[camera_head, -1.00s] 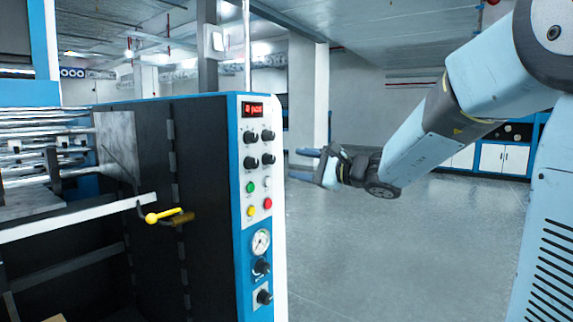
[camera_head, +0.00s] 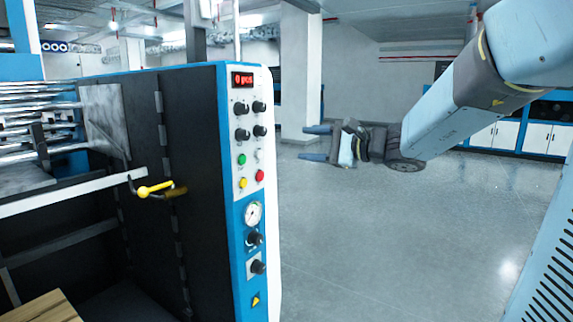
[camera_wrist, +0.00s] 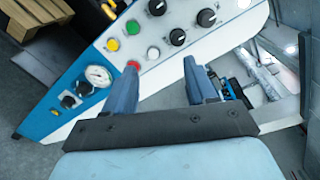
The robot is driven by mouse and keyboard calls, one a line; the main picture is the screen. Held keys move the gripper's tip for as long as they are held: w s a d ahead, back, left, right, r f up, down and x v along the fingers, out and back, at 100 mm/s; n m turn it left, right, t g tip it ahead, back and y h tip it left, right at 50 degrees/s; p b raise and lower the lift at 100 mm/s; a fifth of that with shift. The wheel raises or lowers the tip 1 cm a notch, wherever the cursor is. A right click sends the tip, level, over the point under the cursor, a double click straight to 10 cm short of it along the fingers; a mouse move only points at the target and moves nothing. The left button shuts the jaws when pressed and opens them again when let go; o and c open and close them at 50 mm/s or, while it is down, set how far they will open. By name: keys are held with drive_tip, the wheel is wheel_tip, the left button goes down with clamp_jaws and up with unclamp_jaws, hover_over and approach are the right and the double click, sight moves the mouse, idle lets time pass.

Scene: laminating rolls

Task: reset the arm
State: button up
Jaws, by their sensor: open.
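My gripper (camera_head: 318,144) is at the middle of the head view, held out level to the left from my arm. Its two blue fingers are apart with nothing between them. It is to the right of the machine's control panel (camera_head: 246,150), over open floor, and does not seem to touch it. In the wrist view my gripper (camera_wrist: 160,88) is also open and empty, with the control panel (camera_wrist: 140,40) beyond the fingertips. The panel carries black knobs, green, yellow, red and white buttons, a red display and a gauge.
The laminating machine (camera_head: 195,120) fills the left side, with metal rollers (camera_head: 40,120) and a yellow-handled lever (camera_head: 156,188) on it. A wooden pallet (camera_head: 42,308) lies at lower left. Blue-white cabinets (camera_head: 535,137) stand at the back right. The grey floor between is clear.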

drive_tip(key=s+f+n+g+h, duration=0.3)
drive_tip(key=s+f, duration=0.1)
drive_tip(key=s, duration=0.3)
drive_tip(key=s+f+n+g+h, duration=0.2)
drive_tip(key=s+f+n, duration=0.2)
drive_tip(key=s, duration=0.4)
drive_tip(key=s+d+f+n+h, duration=0.3)
drive_tip(key=s+d+n+h, duration=0.2)
drive_tip(key=s+d+h, duration=0.3)
drive_tip(key=d+h, duration=0.1)
drive_tip(key=d, duration=0.2)
drive_tip(key=shift+s+d+f+t, duration=0.2)
drive_tip(key=shift+s+d+t, duration=0.1)
drive_tip(key=shift+d+t, duration=0.1)
drive_tip(key=shift+c, duration=0.2)
drive_tip(key=shift+c, duration=1.1)
drive_tip(key=shift+a, duration=0.1)
